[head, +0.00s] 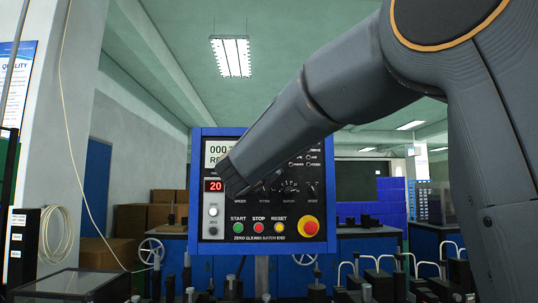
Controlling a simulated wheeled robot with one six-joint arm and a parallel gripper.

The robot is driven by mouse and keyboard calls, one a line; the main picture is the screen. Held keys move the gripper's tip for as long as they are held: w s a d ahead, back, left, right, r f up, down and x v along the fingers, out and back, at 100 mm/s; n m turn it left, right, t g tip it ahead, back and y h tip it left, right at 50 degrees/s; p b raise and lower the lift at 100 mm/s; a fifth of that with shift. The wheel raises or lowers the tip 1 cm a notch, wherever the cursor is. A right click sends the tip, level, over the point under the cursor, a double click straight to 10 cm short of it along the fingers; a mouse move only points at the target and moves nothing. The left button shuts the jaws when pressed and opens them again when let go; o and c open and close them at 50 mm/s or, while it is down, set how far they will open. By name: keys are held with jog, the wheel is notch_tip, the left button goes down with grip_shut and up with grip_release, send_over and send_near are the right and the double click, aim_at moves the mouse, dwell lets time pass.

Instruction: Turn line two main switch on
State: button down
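A blue-framed control panel (262,243) stands in the middle of the head view. It has a red "20" display (213,185), a row of knobs (290,187), and green START (239,228), red STOP (259,228) and yellow RESET (279,228) buttons. A red mushroom button (309,226) sits at lower right. A white round control (213,211) sits at lower left, above a JOG control. No line two main switch label is readable. My gripper (228,180) overlaps the panel's left part, beside the red display; its fingers are too small to read, and contact is unclear. My arm hides the panel's upper middle.
A clear-topped box (70,284) stands at lower left, near a coiled cable (56,234) on the wall. Handwheels (151,251), dark posts and bent white handles (385,262) line the foreground. Brown cartons (140,218) and blue bins (391,203) stand behind.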

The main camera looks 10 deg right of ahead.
dwell(0.5)
jog(key=c, duration=1.8)
grip_release()
jog(key=shift+c, duration=0.2)
jog(key=b+v, duration=0.1)
jog(key=v, duration=0.6)
jog(key=shift+s+a, duration=0.2)
jog(key=shift+s, duration=0.1)
jog(key=shift+f, duration=0.1)
